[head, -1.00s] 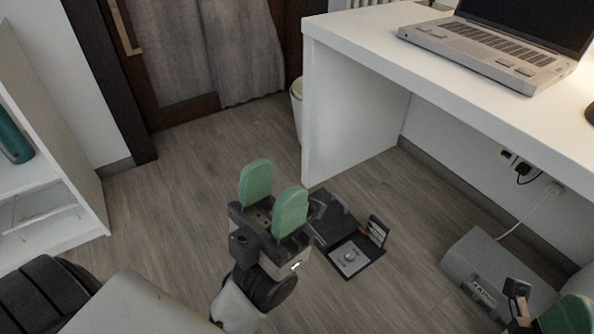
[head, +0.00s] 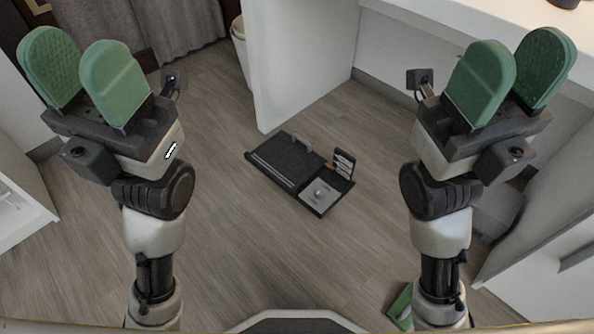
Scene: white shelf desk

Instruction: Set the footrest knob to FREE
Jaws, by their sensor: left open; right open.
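The footrest (head: 285,158) is a flat black unit lying on the floor in the middle of the head view. Its near right part carries a grey plate with a small round knob (head: 319,193). The knob's setting is too small to read. A small upright panel with pale labels (head: 343,163) stands at the footrest's right edge. My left gripper (head: 84,80) is open and empty, raised at the upper left. My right gripper (head: 512,82) is open and empty, raised at the upper right. Both are well apart from the footrest.
The white desk's side panel (head: 300,70) stands just behind the footrest. A white bin (head: 240,52) is beyond it. A green object (head: 401,305) lies low on the right, partly hidden by my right arm. The wooden floor (head: 250,250) in front of the footrest is clear.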

